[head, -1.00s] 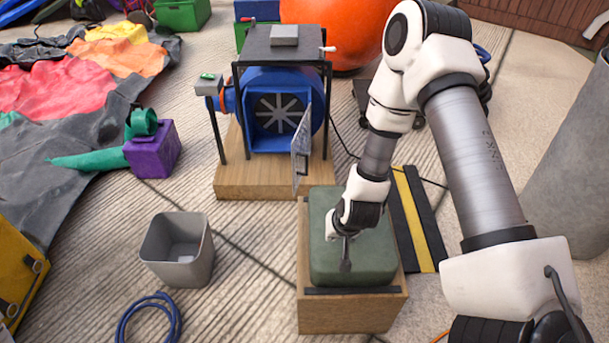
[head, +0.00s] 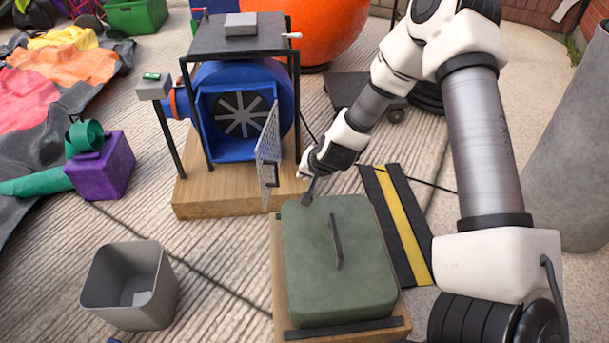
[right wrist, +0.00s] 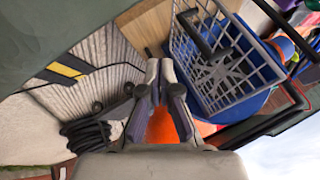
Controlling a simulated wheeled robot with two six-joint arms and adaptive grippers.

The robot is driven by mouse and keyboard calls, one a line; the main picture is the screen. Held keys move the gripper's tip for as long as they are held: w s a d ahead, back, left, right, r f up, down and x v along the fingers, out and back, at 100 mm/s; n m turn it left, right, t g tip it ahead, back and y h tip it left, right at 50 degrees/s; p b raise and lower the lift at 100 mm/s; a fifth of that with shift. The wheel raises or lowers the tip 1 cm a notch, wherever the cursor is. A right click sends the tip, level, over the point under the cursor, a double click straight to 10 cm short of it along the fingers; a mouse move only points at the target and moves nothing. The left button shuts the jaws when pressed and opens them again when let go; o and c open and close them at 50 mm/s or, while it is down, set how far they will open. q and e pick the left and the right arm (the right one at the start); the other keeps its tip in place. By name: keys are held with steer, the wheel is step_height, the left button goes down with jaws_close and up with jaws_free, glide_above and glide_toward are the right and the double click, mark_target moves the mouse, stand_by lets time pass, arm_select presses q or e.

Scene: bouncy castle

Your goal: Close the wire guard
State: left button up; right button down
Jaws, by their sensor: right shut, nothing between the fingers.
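The wire guard (head: 268,155) is a grey mesh panel on the front of the blue blower (head: 250,149). It stands swung open, out from the right side of the fan opening, seen nearly edge-on in the head view. In the right wrist view the guard (right wrist: 222,68) fills the upper right, with its dark handle and the fan behind it. My right gripper (head: 306,199) is shut and empty, just right of the guard's lower edge and apart from it. Its fingers (right wrist: 160,66) point past the guard's left edge in the wrist view. My left gripper is not in view.
A green lidded box (head: 338,290) with a dark handle stands in front of the blower. A grey bin (head: 130,298) and a purple block (head: 101,170) are at left. A black frame (head: 235,37) stands over the blower. Floor between bin and blower is mostly clear.

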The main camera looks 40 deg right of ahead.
steer(key=w+a+f+b, duration=0.1)
steer(key=w+f+b, duration=0.3)
steer(key=w+b, duration=0.1)
steer(key=shift+w+a+f, duration=0.25)
steer(key=shift+w+a, duration=0.15)
steer(key=shift+w, duration=0.45)
